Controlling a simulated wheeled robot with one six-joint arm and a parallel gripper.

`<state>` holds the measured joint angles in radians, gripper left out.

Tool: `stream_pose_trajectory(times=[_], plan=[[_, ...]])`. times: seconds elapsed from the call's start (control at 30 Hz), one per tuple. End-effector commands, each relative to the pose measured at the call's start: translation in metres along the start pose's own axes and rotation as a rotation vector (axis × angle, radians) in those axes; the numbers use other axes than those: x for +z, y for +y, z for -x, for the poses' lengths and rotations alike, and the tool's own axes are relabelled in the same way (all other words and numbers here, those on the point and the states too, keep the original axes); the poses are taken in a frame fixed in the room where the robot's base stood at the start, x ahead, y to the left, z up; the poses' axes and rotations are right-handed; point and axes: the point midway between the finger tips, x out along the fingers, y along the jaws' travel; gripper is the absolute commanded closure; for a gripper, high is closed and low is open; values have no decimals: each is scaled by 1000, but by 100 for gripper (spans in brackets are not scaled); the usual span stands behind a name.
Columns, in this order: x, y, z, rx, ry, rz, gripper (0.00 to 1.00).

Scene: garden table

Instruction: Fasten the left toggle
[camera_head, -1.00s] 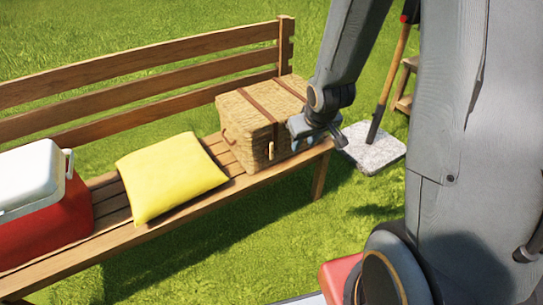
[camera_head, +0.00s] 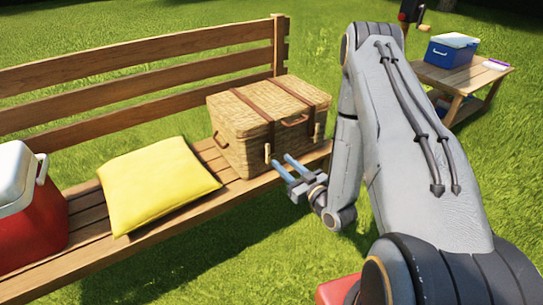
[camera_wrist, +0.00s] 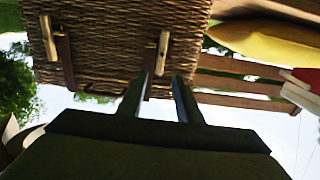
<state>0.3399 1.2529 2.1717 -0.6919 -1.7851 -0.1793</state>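The wicker basket (camera_head: 240,152) stands shut at the right end of the bench, with brown leather straps over its lid. The left toggle (camera_head: 267,153), a pale peg, stands upright on the basket's front face. It also shows in the wrist view (camera_wrist: 163,52), beside a dark strap end. The right toggle (camera_head: 317,131) is a similar peg, also in the wrist view (camera_wrist: 48,38). Whether either peg is through its strap is too small to tell. My gripper (camera_head: 283,162) is open and empty in front of the left toggle, its fingers pointing at the basket, apparently apart from it.
A yellow cushion (camera_head: 155,185) lies on the bench (camera_head: 85,212) left of the basket. A red cooler (camera_head: 35,220) stands at the far left. A low wooden table (camera_head: 465,80) with a blue cooler (camera_head: 452,49) is at the back right. Grass in front is clear.

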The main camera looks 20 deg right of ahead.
Motion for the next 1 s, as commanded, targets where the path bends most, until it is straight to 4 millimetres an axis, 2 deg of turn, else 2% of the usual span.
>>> stream_pose_trajectory(times=[0.5,0.67,0.9,0.93,1.0], plan=[[-1,0,-66,-1,8,0,68],[-1,0,-75,1,6,0,68],[-1,0,-76,1,6,-1,68],[-1,0,-76,1,6,-1,70],[-1,0,-76,1,6,-1,81]])
